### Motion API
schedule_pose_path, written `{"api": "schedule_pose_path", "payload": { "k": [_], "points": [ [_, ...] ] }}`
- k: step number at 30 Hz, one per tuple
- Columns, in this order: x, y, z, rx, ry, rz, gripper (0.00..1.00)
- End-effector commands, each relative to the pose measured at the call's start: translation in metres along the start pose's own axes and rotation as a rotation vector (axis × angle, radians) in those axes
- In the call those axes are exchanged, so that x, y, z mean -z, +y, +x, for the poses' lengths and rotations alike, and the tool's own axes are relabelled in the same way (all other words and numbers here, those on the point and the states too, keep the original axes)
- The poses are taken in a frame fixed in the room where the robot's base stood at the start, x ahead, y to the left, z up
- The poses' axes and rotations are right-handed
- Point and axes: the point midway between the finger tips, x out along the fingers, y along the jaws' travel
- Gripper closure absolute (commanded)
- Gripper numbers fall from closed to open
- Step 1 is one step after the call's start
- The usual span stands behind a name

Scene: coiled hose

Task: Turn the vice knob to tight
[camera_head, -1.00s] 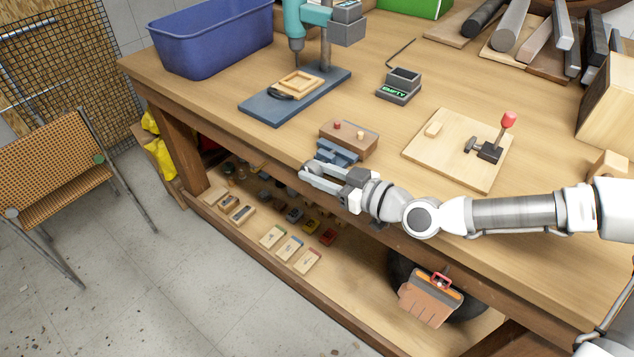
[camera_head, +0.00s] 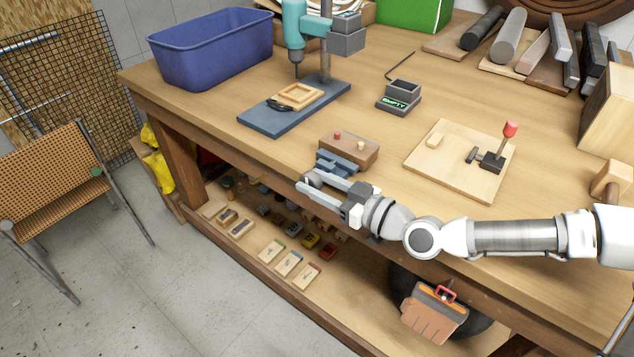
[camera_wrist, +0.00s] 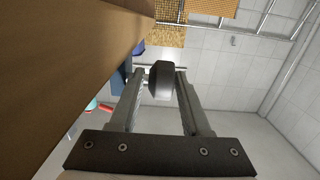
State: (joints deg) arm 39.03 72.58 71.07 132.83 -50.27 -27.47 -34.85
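The small blue-grey vice (camera_head: 338,162) sits at the table's front edge, against a brown wooden block. Its knob (camera_wrist: 161,80) is dark grey, faceted and rounded, and shows between my fingertips in the wrist view. In the head view the knob (camera_head: 312,179) is partly hidden by my gripper. My gripper (camera_head: 309,183) reaches in from the right, just in front of the table edge. Its two fingers stand apart, one on each side of the knob, in the wrist view (camera_wrist: 161,76). Any gaps there are very narrow, and firm contact is not visible.
The wooden block (camera_head: 349,147) carries a red and a pale peg. A board with a red-knobbed lever (camera_head: 491,160) lies to the right, and a small box reading "EMPTY" (camera_head: 399,99) behind. A lower shelf (camera_head: 250,248) holds small parts. The floor in front is clear.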

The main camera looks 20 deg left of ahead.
Motion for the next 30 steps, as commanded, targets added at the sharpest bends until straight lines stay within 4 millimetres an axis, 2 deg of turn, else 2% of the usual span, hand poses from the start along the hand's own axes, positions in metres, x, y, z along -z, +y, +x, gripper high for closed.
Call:
{"api": "schedule_pose_path", "payload": {
  "k": [8, 13, 30],
  "points": [
    [0.000, -0.001, -0.001, 0.001, -0.001, 0.000, 0.53],
    [0.000, 0.001, -0.010, -0.001, -0.001, 0.002, 0.53],
    [0.001, 0.001, -0.091, -0.005, 0.002, 0.002, 0.53]
  ]
}}
